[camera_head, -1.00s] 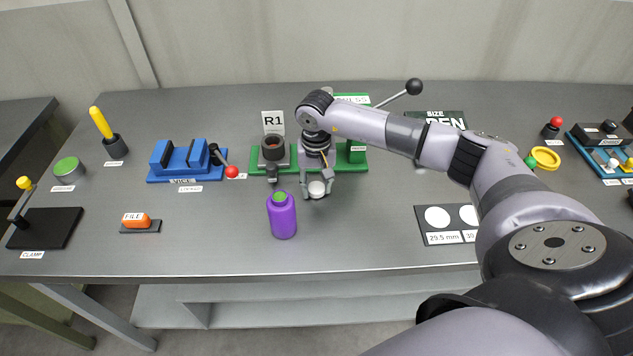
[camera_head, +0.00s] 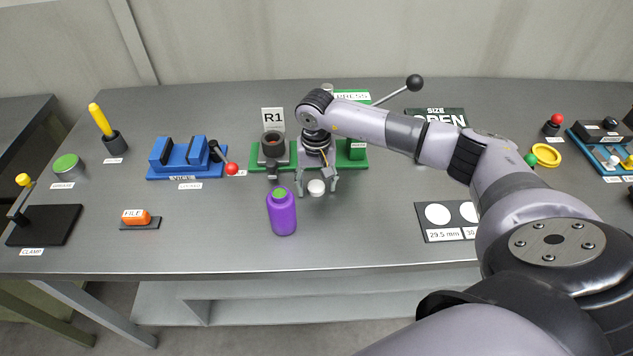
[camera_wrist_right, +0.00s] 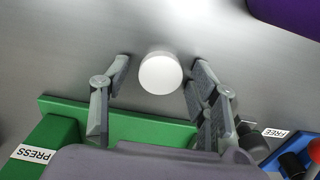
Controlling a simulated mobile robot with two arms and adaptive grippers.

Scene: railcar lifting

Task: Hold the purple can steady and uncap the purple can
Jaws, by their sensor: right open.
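The purple can (camera_head: 282,214) stands upright on the table, with a green top (camera_head: 280,194). Part of it shows at the upper right of the right wrist view (camera_wrist_right: 290,14). My right gripper (camera_head: 317,183) is open, just right of and behind the can. A white round piece (camera_head: 316,188) rests between its spread fingers, with gaps on both sides in the right wrist view (camera_wrist_right: 160,74). Whether this piece is the can's cap I cannot tell. My left gripper is out of view.
Behind my right gripper is the green press (camera_head: 357,150) with its black-knobbed lever (camera_head: 414,83). The table in front of the can is clear.

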